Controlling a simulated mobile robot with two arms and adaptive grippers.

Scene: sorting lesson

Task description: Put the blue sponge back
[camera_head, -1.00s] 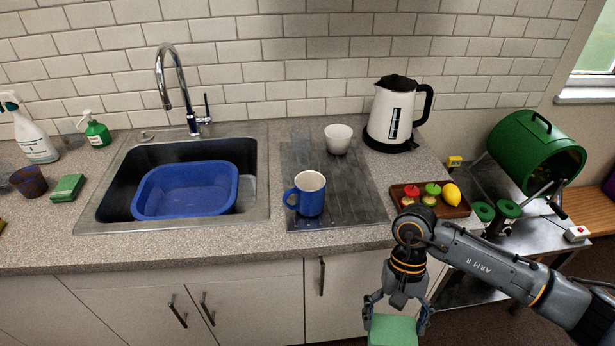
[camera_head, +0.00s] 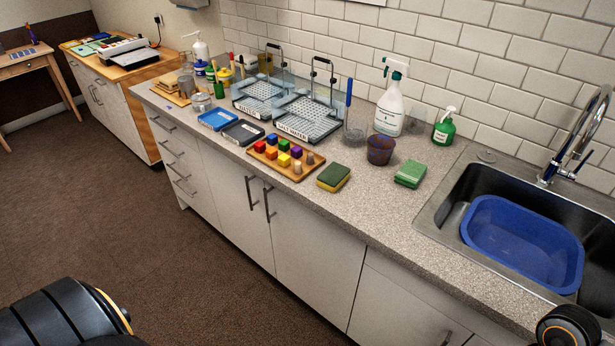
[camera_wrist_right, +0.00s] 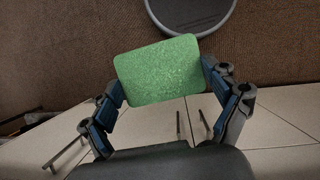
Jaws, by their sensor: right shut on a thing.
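My right gripper (camera_wrist_right: 161,80) is shut on a flat green sponge-like block (camera_wrist_right: 158,68) in the right wrist view, held over the floor in front of the cabinet doors. No blue sponge shows in any view. On the counter in the head view, a green and yellow sponge (camera_head: 333,177) lies at the front edge, and a green sponge-like stack (camera_head: 410,174) lies to its right, near the sink. My left gripper is out of view.
A sink with a blue basin (camera_head: 522,243) is at the right. A brown cup (camera_head: 380,149), spray bottle (camera_head: 390,105) and green soap bottle (camera_head: 445,128) stand behind the sponges. A wooden tray of coloured blocks (camera_head: 293,168) and wire racks (camera_head: 308,118) stand left. Counter front right is clear.

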